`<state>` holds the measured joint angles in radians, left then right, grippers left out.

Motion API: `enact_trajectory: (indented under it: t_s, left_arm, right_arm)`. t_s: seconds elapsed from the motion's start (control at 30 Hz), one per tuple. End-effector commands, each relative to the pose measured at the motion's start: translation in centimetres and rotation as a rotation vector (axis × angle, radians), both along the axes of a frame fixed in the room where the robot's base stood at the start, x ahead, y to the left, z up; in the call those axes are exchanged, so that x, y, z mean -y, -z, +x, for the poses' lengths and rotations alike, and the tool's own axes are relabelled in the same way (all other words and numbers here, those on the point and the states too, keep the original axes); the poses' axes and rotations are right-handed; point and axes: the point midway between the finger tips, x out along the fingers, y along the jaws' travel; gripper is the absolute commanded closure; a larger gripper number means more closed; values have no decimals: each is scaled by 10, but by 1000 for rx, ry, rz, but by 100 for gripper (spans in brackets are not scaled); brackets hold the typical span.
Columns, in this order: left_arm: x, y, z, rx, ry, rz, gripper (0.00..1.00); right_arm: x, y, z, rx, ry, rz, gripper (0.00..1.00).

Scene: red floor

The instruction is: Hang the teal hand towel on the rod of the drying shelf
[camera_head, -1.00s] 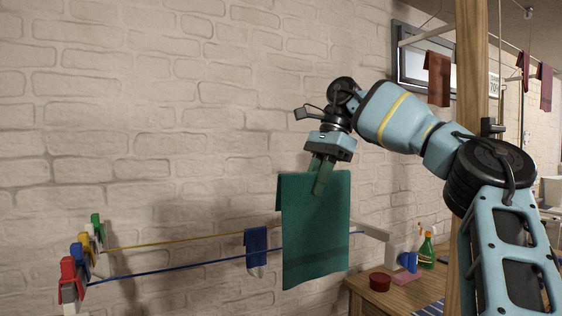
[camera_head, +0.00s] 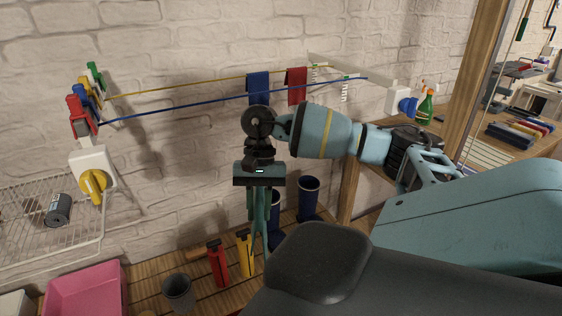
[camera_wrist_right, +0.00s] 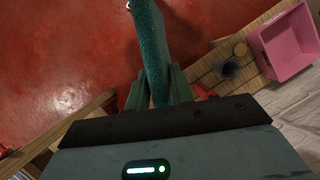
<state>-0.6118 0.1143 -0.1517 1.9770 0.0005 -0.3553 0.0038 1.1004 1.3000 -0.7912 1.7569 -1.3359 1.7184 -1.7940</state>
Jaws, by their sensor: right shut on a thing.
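My right gripper (camera_head: 258,208) points down in the middle of the head view, below the two lines on the wall. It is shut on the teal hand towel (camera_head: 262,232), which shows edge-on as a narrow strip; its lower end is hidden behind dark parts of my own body. In the right wrist view the towel (camera_wrist_right: 150,45) runs up from between the fingers (camera_wrist_right: 158,90) over the red floor. I cannot make out the rod of the drying shelf for certain. My left gripper is not in view.
A yellow line and a blue line (camera_head: 190,107) cross the wall, holding a blue cloth (camera_head: 258,88) and a red cloth (camera_head: 297,86). A wooden post (camera_head: 475,85) stands right.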

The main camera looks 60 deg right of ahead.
Motion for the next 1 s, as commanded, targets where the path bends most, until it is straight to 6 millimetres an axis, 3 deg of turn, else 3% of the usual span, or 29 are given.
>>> enact_trajectory:
  t_s: [0.03,0.3,0.5,0.7,1.0]
  left_arm:
    - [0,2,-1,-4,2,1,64]
    - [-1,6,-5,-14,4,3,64]
    - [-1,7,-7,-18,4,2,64]
    - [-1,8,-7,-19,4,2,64]
    - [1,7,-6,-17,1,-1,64]
  right_arm:
    - [-24,3,9,6,-89,6,100]
    - [-130,7,32,4,-538,0,100]
    - [-184,2,36,1,-797,-2,100]
    - [-203,-1,36,-1,-905,-1,100]
    - [-204,-1,36,-2,-910,1,100]
